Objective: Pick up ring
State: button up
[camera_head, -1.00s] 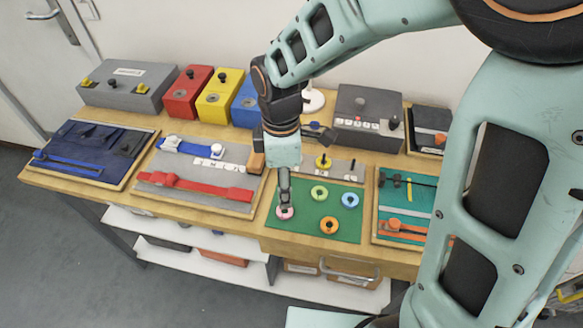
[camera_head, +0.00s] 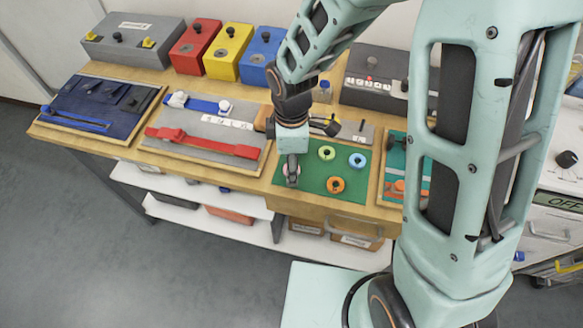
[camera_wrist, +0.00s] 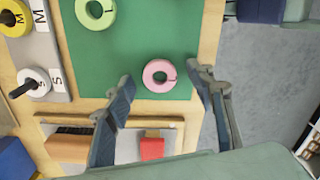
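A pink ring (camera_wrist: 149,80) lies flat on the green mat (camera_wrist: 110,60) in the wrist view, near the mat's edge. My gripper (camera_wrist: 161,77) is open, with one finger to each side of the ring and gaps between. Its height above the mat is hard to tell. In the head view my gripper (camera_head: 292,178) points down at the mat's left part and hides much of the pink ring (camera_head: 285,169). A green ring (camera_head: 326,147), a blue ring (camera_head: 357,154) and an orange ring (camera_head: 336,191) lie on the mat to the right.
In the wrist view, a yellow ring (camera_wrist: 8,28) and a white ring (camera_wrist: 40,90) sit at pegs on a grey board lettered M and S. A grey board with a red belt (camera_head: 200,143) lies left of the mat. Coloured boxes (camera_head: 228,50) stand along the back.

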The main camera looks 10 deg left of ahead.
jog(key=c, duration=0.7)
jog(key=shift+o, duration=0.2)
